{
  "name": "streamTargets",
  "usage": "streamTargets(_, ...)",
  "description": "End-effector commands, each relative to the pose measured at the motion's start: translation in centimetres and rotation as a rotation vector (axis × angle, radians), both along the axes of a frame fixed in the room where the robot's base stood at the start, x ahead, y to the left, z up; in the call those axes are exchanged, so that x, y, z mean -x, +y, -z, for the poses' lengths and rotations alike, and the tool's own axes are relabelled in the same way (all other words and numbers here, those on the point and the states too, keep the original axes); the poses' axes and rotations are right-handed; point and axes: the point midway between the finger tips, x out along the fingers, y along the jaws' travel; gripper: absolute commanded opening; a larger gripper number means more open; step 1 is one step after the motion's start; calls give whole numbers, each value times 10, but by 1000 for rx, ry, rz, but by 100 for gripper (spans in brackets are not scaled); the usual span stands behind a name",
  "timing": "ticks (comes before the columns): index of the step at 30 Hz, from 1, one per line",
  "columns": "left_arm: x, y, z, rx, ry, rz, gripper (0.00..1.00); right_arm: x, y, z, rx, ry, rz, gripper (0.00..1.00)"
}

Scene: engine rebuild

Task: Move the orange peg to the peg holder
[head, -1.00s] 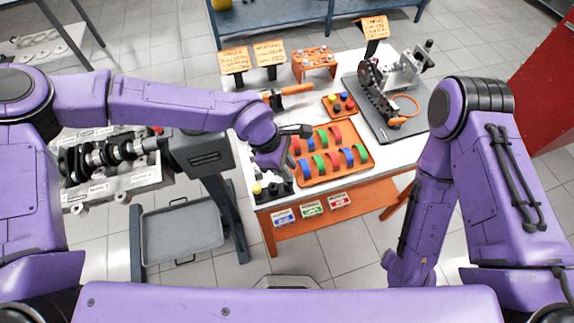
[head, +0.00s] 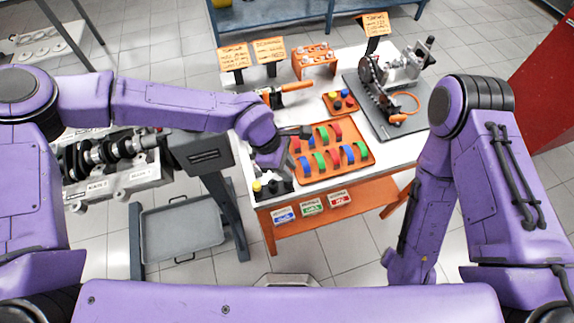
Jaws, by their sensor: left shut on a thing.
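My left gripper (head: 302,131) reaches in over the left side of the white-topped table and is shut. What it holds is too small and hidden to make out; I cannot pick out the orange peg for sure. A small orange tray (head: 331,111) holding several coloured pegs lies behind the gripper.
An orange tray (head: 364,158) of coloured half rings lies just right of the left gripper. An orange-handled tool (head: 297,87), an orange rack (head: 316,53) and signs stand behind. A dark mat (head: 405,131) with a metal assembly is at right. A grey engine block (head: 120,180) is left.

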Motion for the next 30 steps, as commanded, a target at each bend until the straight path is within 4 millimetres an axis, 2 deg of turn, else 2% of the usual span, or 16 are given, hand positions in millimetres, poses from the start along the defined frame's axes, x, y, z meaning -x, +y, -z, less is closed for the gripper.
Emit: streamTargets(30,0,0,16,0,0,-1,0,0,0,7,0,0,0,66)
